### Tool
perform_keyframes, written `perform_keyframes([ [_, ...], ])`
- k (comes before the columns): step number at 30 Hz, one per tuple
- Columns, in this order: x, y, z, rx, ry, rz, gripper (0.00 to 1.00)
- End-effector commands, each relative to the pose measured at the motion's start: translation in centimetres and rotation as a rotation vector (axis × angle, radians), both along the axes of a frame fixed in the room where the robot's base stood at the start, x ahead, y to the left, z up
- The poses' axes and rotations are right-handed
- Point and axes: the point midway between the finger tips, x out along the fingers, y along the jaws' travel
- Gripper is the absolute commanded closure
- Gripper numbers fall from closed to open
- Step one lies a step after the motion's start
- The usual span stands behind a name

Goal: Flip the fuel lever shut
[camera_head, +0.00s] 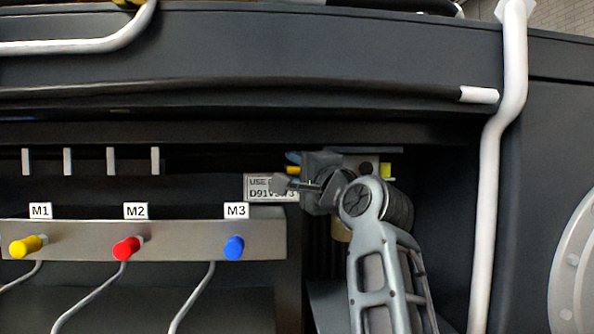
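The fuel lever cannot be made out for certain. A grey fuel fitting (325,160) sits in the recess right of centre, mostly behind my arm. A small orange-yellow piece (292,169) shows at its left side and a yellow-green piece (386,170) at its right; either could be part of the lever. My gripper (281,184) is in front of the fitting's left side, just below the orange-yellow piece and over the label. Its dark fingers are seen edge-on, so their opening and any contact are hidden.
A white label (262,194) is partly covered by my gripper. On the left, a metal bar (185,240) carries yellow, red and blue knobs marked M1, M2 and M3. A white pipe (488,200) runs down right of the recess. A dark ledge (230,95) spans above.

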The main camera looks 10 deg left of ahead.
Motion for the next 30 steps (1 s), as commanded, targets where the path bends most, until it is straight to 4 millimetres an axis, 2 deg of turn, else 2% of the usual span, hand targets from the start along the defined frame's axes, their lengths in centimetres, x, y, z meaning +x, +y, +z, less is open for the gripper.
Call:
perform_keyframes([
  [5, -0.5, -0.4, -0.2, 0.0, -0.001, 0.0, 0.61],
  [18, -5.3, -4.2, -1.4, 0.001, -0.001, -0.001, 0.61],
  [30, -6.0, -4.8, -1.5, 0.0, 0.0, 0.0, 0.61],
])
